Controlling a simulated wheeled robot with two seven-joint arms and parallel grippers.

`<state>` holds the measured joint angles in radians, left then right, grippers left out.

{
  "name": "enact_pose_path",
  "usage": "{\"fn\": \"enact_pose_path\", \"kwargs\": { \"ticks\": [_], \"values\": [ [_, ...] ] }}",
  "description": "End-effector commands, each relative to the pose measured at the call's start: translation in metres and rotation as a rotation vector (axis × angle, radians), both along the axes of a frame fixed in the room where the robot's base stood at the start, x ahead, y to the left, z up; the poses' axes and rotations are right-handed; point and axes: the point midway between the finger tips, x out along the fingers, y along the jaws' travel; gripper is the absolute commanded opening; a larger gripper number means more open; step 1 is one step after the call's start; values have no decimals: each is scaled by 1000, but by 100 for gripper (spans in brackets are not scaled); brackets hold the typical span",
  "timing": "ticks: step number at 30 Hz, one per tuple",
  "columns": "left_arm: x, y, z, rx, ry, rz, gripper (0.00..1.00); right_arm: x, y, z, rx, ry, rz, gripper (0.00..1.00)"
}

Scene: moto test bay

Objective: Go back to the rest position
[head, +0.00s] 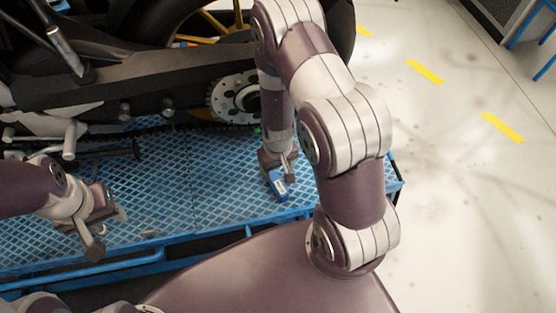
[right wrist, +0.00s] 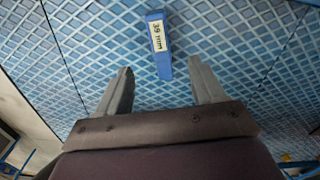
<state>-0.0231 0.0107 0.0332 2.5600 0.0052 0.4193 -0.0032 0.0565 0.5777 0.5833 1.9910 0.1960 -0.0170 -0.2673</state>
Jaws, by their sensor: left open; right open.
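My right gripper (head: 279,175) is open above the blue patterned lift platform (head: 215,205), near its right end. A small blue block with a white label reading "39 mm" (right wrist: 159,46) lies on the platform; in the right wrist view it is just beyond and between the open fingertips (right wrist: 162,80). In the head view the blue block (head: 278,184) shows beside the right fingers. My left gripper (head: 108,225) is open and empty over the platform's front left part.
A motorcycle (head: 120,75) stands on the platform behind both grippers, with its rear sprocket (head: 236,98) close to my right arm. A blue rail (head: 150,246) runs along the platform's front edge. The pale floor (head: 450,200) at the right, with yellow marks (head: 425,71), is clear.

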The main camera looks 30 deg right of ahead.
Motion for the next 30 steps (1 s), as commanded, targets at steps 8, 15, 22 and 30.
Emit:
{"fn": "enact_pose_path", "kwargs": {
  "ticks": [8, 15, 22, 30],
  "values": [
    [0, 0, 9, 0, 0, 0, 43, 0, 0, 17, 0, 0, -1, 68],
    [0, 0, 10, 0, 0, 0, 43, -38, 7, 38, 27, 140, -62, 68],
    [0, 0, 9, 0, 0, 0, 43, -58, 17, 178, 10, 41, -31, 68],
    [0, 0, 9, 0, 0, 0, 43, -44, 22, 218, 8, -112, 7, 68]
  ]
}}
